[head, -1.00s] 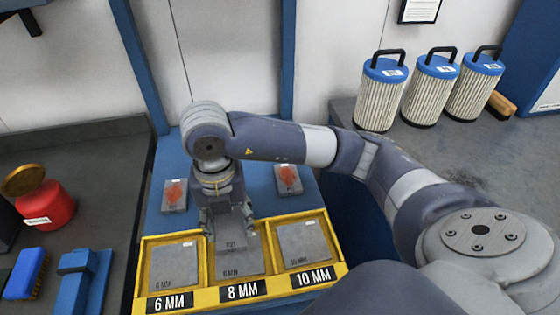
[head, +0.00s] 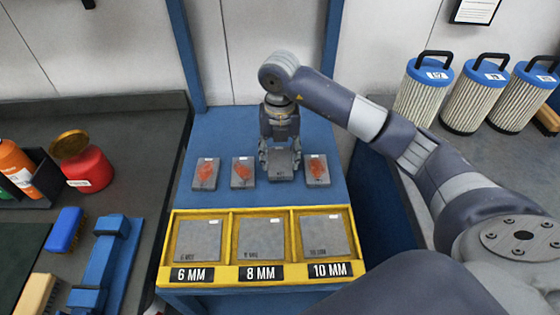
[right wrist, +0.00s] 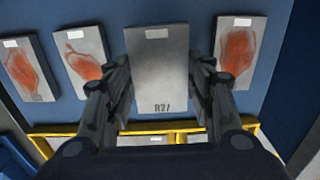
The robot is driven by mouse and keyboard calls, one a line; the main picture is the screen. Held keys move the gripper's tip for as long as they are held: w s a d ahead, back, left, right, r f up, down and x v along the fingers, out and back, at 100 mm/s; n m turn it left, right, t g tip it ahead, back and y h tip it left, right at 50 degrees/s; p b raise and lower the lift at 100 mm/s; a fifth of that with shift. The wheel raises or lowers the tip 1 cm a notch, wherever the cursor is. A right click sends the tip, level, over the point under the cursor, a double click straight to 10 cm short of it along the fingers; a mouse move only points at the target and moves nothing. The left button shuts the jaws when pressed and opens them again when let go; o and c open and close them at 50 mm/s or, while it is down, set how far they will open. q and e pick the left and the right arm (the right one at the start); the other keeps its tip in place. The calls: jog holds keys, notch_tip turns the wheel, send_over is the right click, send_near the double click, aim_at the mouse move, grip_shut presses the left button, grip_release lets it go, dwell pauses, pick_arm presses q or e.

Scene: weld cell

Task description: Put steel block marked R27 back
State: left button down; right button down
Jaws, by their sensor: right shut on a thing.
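The steel block (head: 284,166) is a plain grey plate with a small white label. Its R27 mark shows in the right wrist view (right wrist: 157,80). My right gripper (head: 280,157) is shut on it, with one finger along each side, and it also shows in the right wrist view (right wrist: 159,72). The block is over the blue tabletop (head: 225,135), in the row of orange-smeared blocks, between the middle one (head: 243,173) and the right one (head: 317,170). I cannot tell whether it touches the top. My left gripper is not in view.
Another orange-smeared block (head: 205,174) lies at the row's left end. In front is a yellow tray (head: 230,272) with 6 MM, 8 MM and 10 MM compartments, each showing a grey plate. Blue-capped filters (head: 425,92) stand right. A red can (head: 88,168) and brushes are left.

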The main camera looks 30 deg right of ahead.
aim_at(280, 160)
jog(key=shift+w+d+f, duration=0.1)
jog(key=shift+w+f, duration=0.05)
jog(key=shift+f, duration=0.1)
notch_tip(280, 160, down, 2)
jog(key=shift+f+p, duration=0.1)
jog(key=shift+p, duration=0.55)
jog(key=shift+f, duration=0.3)
jog(key=shift+f, duration=0.1)
jog(key=shift+f, duration=0.15)
jog(key=c, duration=0.7)
grip_release()
